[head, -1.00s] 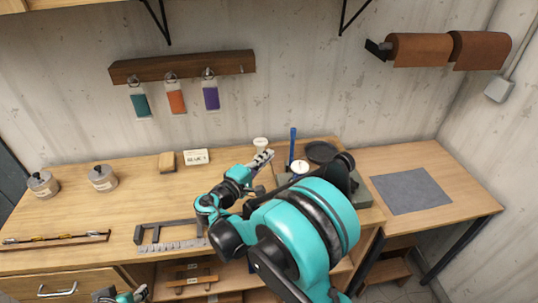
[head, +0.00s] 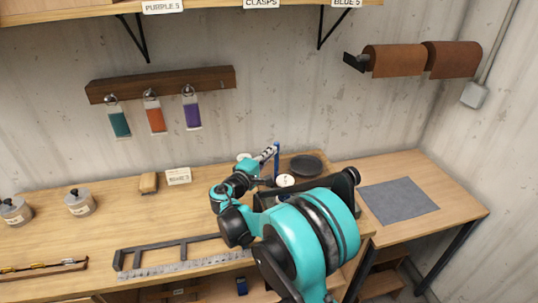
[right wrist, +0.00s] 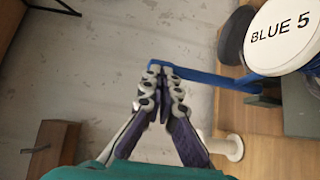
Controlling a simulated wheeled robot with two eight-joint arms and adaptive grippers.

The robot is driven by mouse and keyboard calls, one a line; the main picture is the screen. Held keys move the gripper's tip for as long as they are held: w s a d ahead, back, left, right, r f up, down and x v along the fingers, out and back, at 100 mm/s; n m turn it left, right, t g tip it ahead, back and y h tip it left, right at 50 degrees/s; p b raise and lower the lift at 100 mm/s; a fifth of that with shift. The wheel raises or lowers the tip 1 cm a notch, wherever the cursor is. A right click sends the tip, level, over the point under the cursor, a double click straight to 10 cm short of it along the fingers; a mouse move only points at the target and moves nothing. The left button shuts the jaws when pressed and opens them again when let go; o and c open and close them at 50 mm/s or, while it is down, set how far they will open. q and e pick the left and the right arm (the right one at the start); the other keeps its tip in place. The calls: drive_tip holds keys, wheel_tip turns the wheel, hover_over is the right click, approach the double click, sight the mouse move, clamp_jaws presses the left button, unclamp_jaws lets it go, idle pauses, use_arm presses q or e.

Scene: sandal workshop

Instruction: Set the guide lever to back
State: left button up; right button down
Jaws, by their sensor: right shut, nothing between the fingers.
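The blue guide lever (head: 277,158) stands up from the machine at the back right of the bench. It also shows in the right wrist view (right wrist: 205,74) as a blue bar running right, under a white disc marked BLUE 5 (right wrist: 283,35). My right gripper (head: 270,153) is shut and empty, close by the lever's upper part on its left. In the right wrist view the fingertips (right wrist: 162,70) overlap the lever's left end; I cannot tell whether they touch it. My arm hides much of the machine. My left gripper is not in view.
A dark round dish (head: 306,165) lies right of the lever. A small white spool (right wrist: 230,148) stands near the gripper. A grey mat (head: 398,201) lies on the right table.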

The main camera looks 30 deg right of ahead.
drive_tip(key=shift+w, duration=0.1)
drive_tip(key=w+d+f+n+g+y+p, duration=0.1)
drive_tip(key=w+d+n+g+y+p, duration=0.1)
drive_tip(key=w, duration=0.7)
drive_tip(key=n+g+y+p, duration=0.1)
drive_tip(key=n+p, duration=0.1)
drive_tip(key=p, duration=0.1)
drive_tip(key=shift+g+p, duration=0.4)
drive_tip(key=shift+d, duration=0.1)
drive_tip(key=shift+s, duration=0.15)
drive_tip(key=shift+s+a+f, duration=0.2)
drive_tip(key=shift+s, duration=0.45)
